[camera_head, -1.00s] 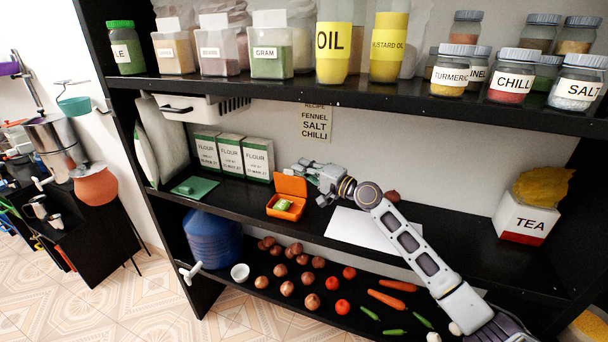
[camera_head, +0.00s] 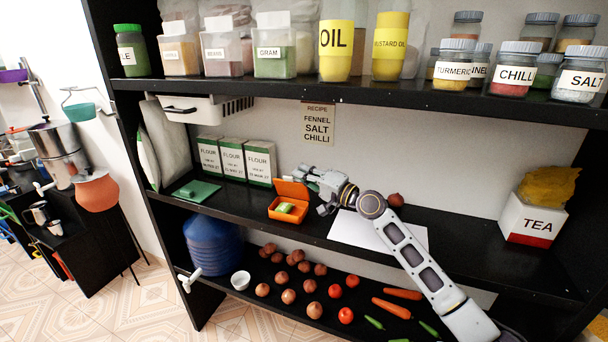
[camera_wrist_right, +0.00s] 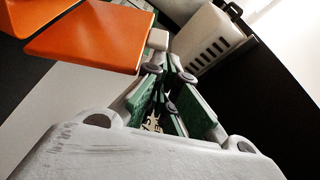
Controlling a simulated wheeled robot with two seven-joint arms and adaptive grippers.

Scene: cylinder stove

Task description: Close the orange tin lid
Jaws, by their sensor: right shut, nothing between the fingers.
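The orange tin (camera_head: 287,214) sits on the middle shelf with a small green and white item inside it. Its lid (camera_head: 291,187) is open, standing up at the tin's back edge. My right gripper (camera_head: 309,171) is just behind and to the right of the lid's top; the head view does not settle whether they touch. In the right wrist view the orange lid (camera_wrist_right: 88,38) is at upper left, and the right gripper (camera_wrist_right: 168,80) has its green-padded fingers shut and empty, apart from the lid. My left gripper does not show.
Flour boxes (camera_head: 231,160) stand behind and left of the tin. A green flat piece (camera_head: 196,191) lies left of it, and a white sheet (camera_head: 350,231) lies right, under my arm. The upper shelf (camera_head: 340,92) is overhead. The tea box (camera_head: 531,222) stands far right.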

